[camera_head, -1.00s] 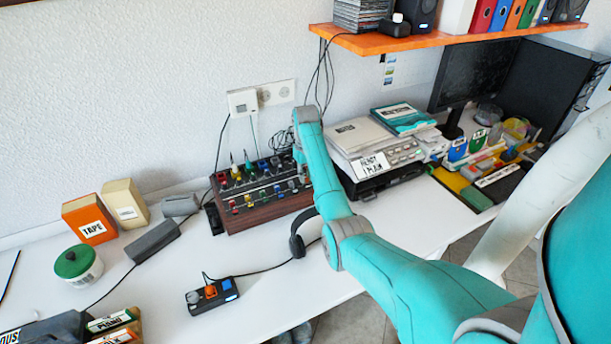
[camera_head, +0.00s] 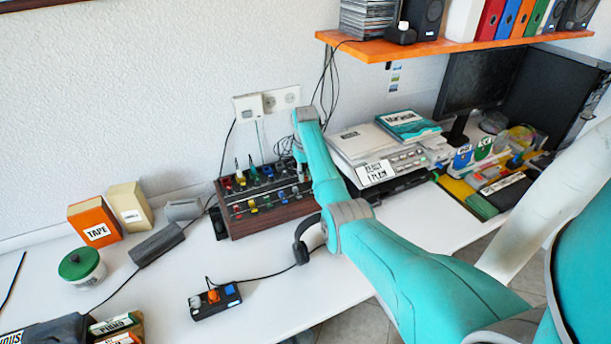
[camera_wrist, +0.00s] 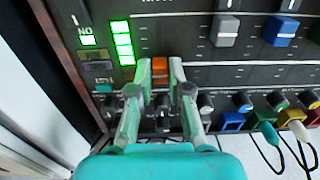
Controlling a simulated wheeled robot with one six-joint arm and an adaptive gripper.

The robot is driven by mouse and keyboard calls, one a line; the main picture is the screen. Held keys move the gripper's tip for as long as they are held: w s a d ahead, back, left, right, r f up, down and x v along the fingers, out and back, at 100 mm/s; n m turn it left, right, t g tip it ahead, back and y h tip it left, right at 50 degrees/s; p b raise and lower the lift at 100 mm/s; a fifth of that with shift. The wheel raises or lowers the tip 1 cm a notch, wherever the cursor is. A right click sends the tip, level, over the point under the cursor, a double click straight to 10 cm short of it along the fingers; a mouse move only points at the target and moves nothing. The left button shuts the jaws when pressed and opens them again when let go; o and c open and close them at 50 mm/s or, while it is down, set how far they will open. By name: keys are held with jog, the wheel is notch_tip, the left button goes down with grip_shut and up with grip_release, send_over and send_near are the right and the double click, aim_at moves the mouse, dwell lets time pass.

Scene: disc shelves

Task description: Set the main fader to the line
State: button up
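The mixer (camera_head: 268,222) is a dark panel with wooden sides, standing on the desk against the wall. In the wrist view its panel (camera_wrist: 100,75) fills most of the picture. The main fader (camera_wrist: 160,69) has an orange cap, near the lit green level bars (camera_wrist: 122,43). My gripper (camera_wrist: 160,72) has one finger on each side of this cap, and both look close against it. Tick marks show beside the fader slot, but I cannot make out the line clearly. In the head view my arm hides the gripper and the main fader.
A grey fader (camera_wrist: 225,30) and a blue fader (camera_wrist: 280,30) sit to the right in the wrist view. Knobs and plugged cables lie near the fingers.

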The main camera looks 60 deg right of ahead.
jog(key=o, duration=0.3)
jog(key=shift+r, duration=0.1)
notch_tip(320, 180, up, 12)
dwell(0.5)
dwell(0.5)
